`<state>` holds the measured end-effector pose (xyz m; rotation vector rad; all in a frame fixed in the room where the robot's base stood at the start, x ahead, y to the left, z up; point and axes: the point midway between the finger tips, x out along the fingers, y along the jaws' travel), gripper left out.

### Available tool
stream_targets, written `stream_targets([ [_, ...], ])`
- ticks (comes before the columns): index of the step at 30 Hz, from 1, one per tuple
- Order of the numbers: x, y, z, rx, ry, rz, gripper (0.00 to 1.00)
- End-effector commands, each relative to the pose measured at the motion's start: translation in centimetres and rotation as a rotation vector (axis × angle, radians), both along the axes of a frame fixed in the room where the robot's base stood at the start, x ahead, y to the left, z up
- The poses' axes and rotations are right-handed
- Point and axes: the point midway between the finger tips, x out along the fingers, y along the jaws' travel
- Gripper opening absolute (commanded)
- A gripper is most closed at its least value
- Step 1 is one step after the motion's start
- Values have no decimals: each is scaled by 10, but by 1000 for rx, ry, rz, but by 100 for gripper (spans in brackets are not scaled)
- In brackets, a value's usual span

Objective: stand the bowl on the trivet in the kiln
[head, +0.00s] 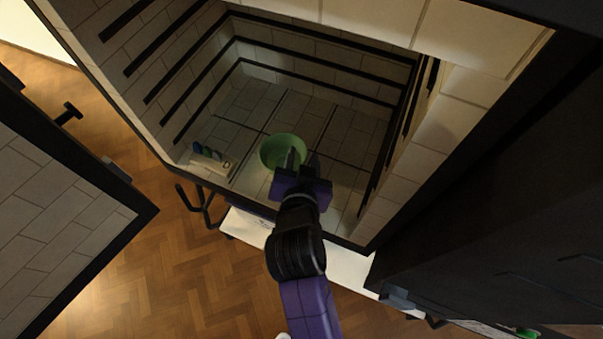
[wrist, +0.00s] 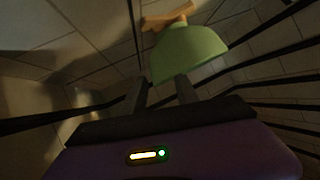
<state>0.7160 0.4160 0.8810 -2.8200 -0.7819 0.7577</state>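The green bowl (head: 280,149) is inside the kiln (head: 336,124), toward the front of its floor, and its open side faces up. In the wrist view the bowl (wrist: 192,50) shows from the side, with a tan trivet (wrist: 168,17) directly at its base; the two appear to touch. The trivet is hidden under the bowl in the head view. My gripper (head: 302,158) reaches in at the bowl's near right rim. Its fingers (wrist: 160,90) are apart, one overlapping the bowl and the other outside it. Contact with the bowl cannot be told.
A small pale block with coloured pieces (head: 211,158) lies at the kiln's front left. Dark bars (head: 315,85) line the kiln walls. The open door (head: 60,215) stands left. The kiln floor behind the bowl is clear.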

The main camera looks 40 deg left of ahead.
Motion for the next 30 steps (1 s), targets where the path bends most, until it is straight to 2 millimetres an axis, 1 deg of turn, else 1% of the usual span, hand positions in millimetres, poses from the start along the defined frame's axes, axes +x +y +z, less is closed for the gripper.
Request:
stream_targets([
  [9,-48,-34,27,0,-1,0,36],
  [15,-70,-49,40,1,1,0,36],
  [21,-79,-55,46,1,0,-2,36],
  [30,-79,-55,47,0,0,-1,36],
])
